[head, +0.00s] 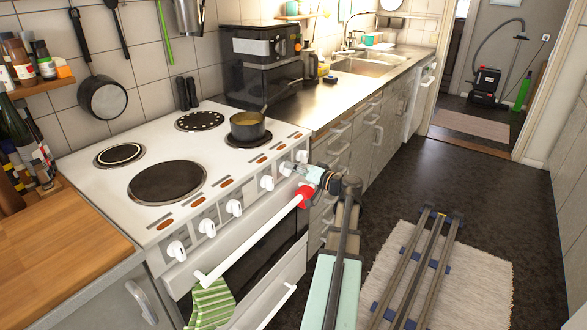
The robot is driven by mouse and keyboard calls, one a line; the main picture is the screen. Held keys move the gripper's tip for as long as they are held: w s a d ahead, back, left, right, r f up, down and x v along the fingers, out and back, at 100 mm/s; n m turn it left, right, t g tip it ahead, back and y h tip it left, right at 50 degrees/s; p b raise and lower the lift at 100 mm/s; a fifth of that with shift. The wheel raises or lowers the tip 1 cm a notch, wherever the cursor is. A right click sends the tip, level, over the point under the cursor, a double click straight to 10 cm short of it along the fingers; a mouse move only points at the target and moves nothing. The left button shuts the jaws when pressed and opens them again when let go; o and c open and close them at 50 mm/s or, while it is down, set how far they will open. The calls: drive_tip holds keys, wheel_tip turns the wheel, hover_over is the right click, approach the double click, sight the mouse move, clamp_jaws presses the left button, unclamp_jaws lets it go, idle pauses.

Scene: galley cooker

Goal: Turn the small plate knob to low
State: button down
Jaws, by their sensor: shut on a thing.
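The white cooker (95,195) has a row of white knobs along its sloped front edge. My gripper (297,170) is at the right end of this row, shut on a white knob (286,168), the second from the right. The fingers partly cover the knob, and its pointer setting is too small to read. The rightmost knob (302,156) is just behind the fingers. Another knob (266,183) is to the left. The hob has a large front plate (167,182), a back-left plate (119,155) and a back plate (200,121). I cannot tell which plate the held knob serves.
A pot (248,126) stands on the right plate. The oven handle (250,240), with a red piece (305,194) at its right end, runs below my gripper. A striped towel (211,305) hangs at its left.

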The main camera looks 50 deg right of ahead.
drive_tip(key=c, duration=1)
unclamp_jaws()
drive_tip(key=shift+w, duration=0.15)
drive_tip(key=s, duration=1.2)
